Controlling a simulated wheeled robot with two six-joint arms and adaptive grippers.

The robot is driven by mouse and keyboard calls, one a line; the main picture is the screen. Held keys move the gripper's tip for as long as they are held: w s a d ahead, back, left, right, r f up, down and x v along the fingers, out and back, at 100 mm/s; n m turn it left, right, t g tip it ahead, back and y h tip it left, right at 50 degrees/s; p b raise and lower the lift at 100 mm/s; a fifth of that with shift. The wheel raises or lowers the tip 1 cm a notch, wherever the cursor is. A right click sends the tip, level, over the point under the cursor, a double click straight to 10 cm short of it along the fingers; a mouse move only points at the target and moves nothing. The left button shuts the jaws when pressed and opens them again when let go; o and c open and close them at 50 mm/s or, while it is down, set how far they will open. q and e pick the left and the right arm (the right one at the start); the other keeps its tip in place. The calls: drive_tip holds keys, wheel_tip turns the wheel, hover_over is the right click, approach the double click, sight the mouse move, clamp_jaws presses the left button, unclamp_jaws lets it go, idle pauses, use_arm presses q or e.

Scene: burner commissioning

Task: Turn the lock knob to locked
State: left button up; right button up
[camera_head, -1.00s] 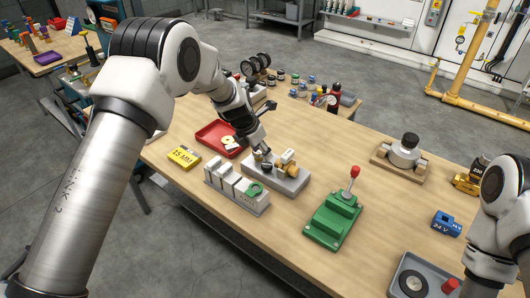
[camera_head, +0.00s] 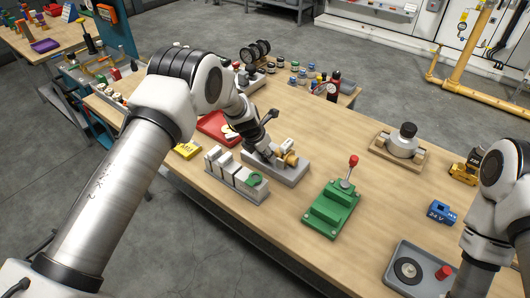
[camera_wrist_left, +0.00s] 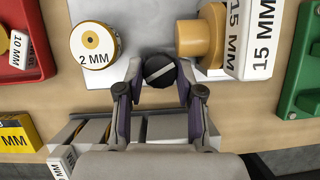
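The lock knob, a round dark knob (camera_wrist_left: 160,71) with a pale line across its top, stands on a light grey block (camera_wrist_left: 150,18) in the left wrist view. Its line is slanted, rising to the right. My left gripper (camera_wrist_left: 161,80) has one finger on each side of the knob; whether the pads press on it is unclear. In the head view the left gripper (camera_head: 263,152) is down at the grey block (camera_head: 291,177) and hides the knob. My right gripper is outside the picture; only part of that arm shows at the right edge.
On the block sit a brass fitting (camera_wrist_left: 200,38) and a round 2 MM piece (camera_wrist_left: 95,42). A rack of grey pieces (camera_head: 236,183) stands just in front. A red tray (camera_head: 212,122) is behind left, a green lever base (camera_head: 330,212) to the right.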

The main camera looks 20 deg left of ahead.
use_arm(q)
drive_tip(key=shift+w+a+f+m+h+b, duration=0.1)
drive_tip(key=shift+m+h+b, duration=0.3)
drive_tip(key=shift+m+b, duration=0.8)
drive_tip(key=shift+m+g+h+b, duration=0.4)
drive_tip(key=shift+m+g+b, duration=0.3)
drive_tip(key=shift+m, duration=0.8)
drive_tip(key=o, duration=0.9)
drive_tip(key=shift+c, duration=0.2)
drive_tip(key=v, duration=1.2)
